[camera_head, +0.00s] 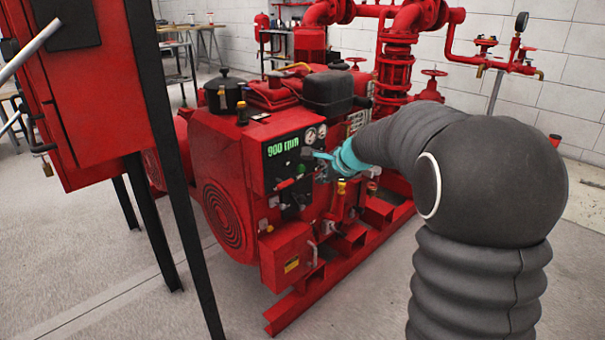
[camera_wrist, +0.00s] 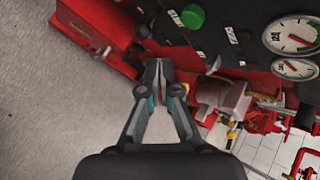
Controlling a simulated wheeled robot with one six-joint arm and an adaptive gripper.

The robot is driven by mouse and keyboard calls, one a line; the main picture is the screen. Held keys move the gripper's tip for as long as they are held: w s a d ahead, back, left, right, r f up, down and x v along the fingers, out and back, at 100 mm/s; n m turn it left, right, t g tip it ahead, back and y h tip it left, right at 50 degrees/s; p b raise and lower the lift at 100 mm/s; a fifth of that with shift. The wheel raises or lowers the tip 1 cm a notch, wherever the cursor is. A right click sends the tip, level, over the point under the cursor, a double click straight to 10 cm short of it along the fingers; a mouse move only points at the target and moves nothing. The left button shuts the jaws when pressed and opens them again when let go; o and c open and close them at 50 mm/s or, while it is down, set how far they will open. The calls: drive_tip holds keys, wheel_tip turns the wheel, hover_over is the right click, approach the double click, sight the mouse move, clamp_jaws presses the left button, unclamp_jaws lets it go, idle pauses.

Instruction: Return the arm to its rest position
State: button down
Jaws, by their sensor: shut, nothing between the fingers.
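My gripper (camera_head: 314,155) is at the end of my dark, sleeved arm, close in front of the control panel (camera_head: 283,165) of the red pump engine. In the wrist view my gripper (camera_wrist: 158,66) is shut, its two fingertips together with nothing between them. The panel (camera_wrist: 205,35) lies beyond the fingertips there, with a green button (camera_wrist: 192,16) and two round gauges (camera_wrist: 292,34). In the head view the panel's display reads about 900 rpm. Whether the fingertips touch anything on the panel, I cannot tell.
The red engine (camera_head: 225,150) stands on a red base frame (camera_head: 335,265). A red cabinet (camera_head: 95,90) on black legs stands at the left. Red pipes and valves (camera_head: 397,60) rise behind. Grey floor (camera_head: 100,270) is clear at the lower left.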

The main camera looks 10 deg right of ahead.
drive_tip(key=shift+s+d, duration=0.4)
drive_tip(key=shift+s, duration=0.2)
drive_tip(key=s+f+n+g, duration=0.45)
drive_tip(key=s+n, duration=0.45)
drive_tip(key=s, duration=0.3)
drive_tip(key=s+r+n+h+p, duration=0.1)
drive_tip(key=s+r+n, duration=0.1)
drive_tip(key=s, duration=0.7)
drive_tip(key=s+a+r+n+t+h+p, duration=0.1)
drive_tip(key=s+r+n, duration=0.2)
drive_tip(key=s, duration=0.5)
drive_tip(key=s+r+n+t+h+p, duration=0.1)
drive_tip(key=s+n, duration=0.3)
drive_tip(key=s, duration=0.5)
drive_tip(key=shift+s+a+r+n+h, duration=0.15)
drive_tip(key=shift+s+r+n+h, duration=0.2)
drive_tip(key=shift+r, duration=0.4)
